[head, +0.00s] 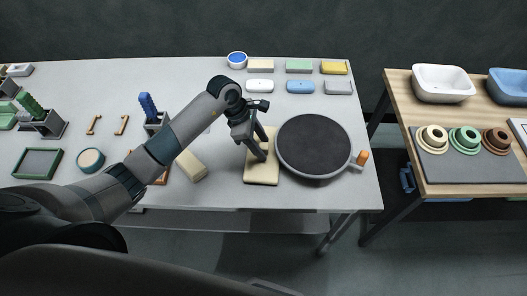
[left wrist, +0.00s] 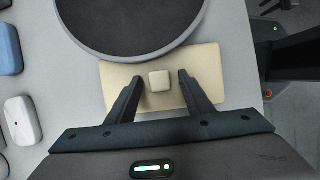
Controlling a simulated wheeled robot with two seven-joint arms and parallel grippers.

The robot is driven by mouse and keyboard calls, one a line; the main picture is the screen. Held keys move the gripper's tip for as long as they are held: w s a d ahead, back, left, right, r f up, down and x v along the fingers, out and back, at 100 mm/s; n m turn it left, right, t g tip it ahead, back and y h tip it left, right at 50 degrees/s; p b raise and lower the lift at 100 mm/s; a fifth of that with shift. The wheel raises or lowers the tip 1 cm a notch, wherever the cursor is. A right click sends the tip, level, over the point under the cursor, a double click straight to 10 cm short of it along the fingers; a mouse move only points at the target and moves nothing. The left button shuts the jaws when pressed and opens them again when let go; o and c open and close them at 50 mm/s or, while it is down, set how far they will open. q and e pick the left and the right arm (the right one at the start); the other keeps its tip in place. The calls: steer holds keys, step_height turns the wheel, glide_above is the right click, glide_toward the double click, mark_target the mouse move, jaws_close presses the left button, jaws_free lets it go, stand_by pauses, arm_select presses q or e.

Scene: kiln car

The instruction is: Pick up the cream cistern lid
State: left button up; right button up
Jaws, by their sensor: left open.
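The cream cistern lid (head: 262,174) is a flat rectangular slab on the grey table, just left of the round dark turntable. In the left wrist view the lid (left wrist: 205,62) has a small square knob (left wrist: 160,80) in its middle. My left gripper (head: 259,153) is over the lid. In the left wrist view my left gripper (left wrist: 161,76) is open, with one finger on each side of the knob and a gap showing on both sides. The fingers hide parts of the lid. My right gripper is not in view.
The turntable (head: 312,145), with an orange-tipped handle (head: 362,158), stands close beside the lid. A cream block (head: 191,166) lies to its left. Small coloured pieces, including a white one (head: 260,86), sit behind. A wooden table (head: 455,188) with basins stands at right.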

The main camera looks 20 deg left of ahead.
arm_select(q)
jaws_close()
steer(key=shift+r, duration=0.1)
steer(key=shift+w+r, duration=0.1)
steer(key=shift+r, duration=0.05)
